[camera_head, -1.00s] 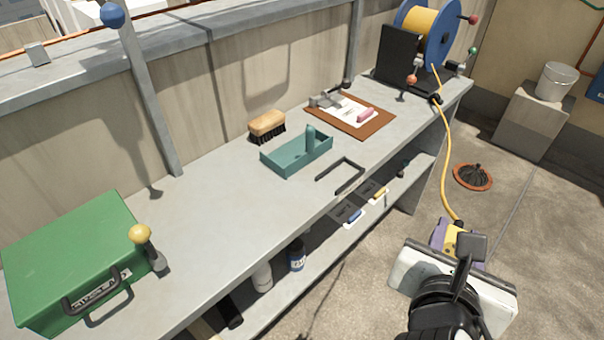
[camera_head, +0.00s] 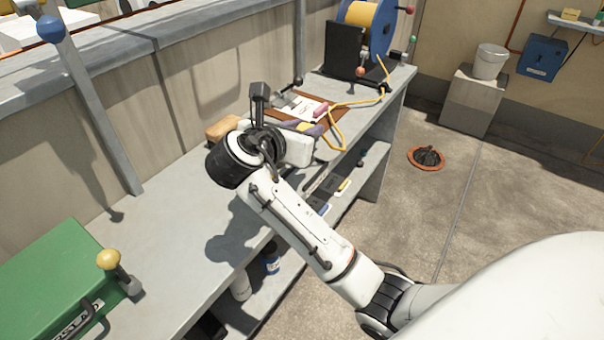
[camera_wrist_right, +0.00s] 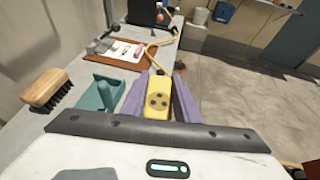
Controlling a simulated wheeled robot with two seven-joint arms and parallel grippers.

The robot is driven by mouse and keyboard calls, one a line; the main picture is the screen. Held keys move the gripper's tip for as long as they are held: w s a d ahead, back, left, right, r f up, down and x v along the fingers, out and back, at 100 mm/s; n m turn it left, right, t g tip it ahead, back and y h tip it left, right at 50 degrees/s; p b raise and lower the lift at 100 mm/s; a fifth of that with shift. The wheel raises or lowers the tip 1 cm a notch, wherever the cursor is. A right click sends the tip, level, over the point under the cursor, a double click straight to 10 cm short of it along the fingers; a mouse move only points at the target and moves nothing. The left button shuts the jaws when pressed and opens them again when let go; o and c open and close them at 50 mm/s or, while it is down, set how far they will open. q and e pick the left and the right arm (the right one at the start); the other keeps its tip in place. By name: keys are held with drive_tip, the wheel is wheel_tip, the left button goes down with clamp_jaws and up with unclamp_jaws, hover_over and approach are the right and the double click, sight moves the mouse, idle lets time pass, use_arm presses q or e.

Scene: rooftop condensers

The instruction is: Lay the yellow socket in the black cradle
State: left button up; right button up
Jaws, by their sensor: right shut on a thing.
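The yellow socket (camera_wrist_right: 158,92), with dark round holes in its face and a yellow cable at its far end, is between the purple fingers of my right gripper (camera_wrist_right: 160,104) in the right wrist view. The gripper is shut on it, above the bench. In the head view my right gripper (camera_head: 308,131) is over the bench near the brown board; its arm crosses the bench. The black U-shaped frame, probably the cradle, does not show now; my arm and gripper cover that part of the bench. My left gripper is not in view.
The yellow cable (camera_head: 338,133) runs back to the blue reel (camera_head: 382,30). Near the gripper are a brush (camera_wrist_right: 46,90), a teal tray (camera_wrist_right: 100,95) and the brown clipboard (camera_wrist_right: 112,54). A green case (camera_head: 50,285) stands at the near left.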

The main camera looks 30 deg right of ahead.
drive_tip(key=shift+m+g+h, duration=0.5)
drive_tip(key=shift+m+g, duration=0.3)
drive_tip(key=shift+g, duration=0.1)
drive_tip(key=w+d+f, duration=0.1)
drive_tip(key=f, duration=0.2)
drive_tip(key=w+d+f+b, duration=0.1)
drive_tip(key=f, duration=0.2)
drive_tip(key=w+d+f, duration=0.1)
drive_tip(key=f, duration=0.2)
drive_tip(key=shift+w+d+f, duration=0.15)
drive_tip(key=shift+d, duration=0.05)
drive_tip(key=shift+f, duration=0.3)
drive_tip(key=shift+f, duration=0.2)
drive_tip(key=shift+f, duration=0.4)
drive_tip(key=o, duration=1.1)
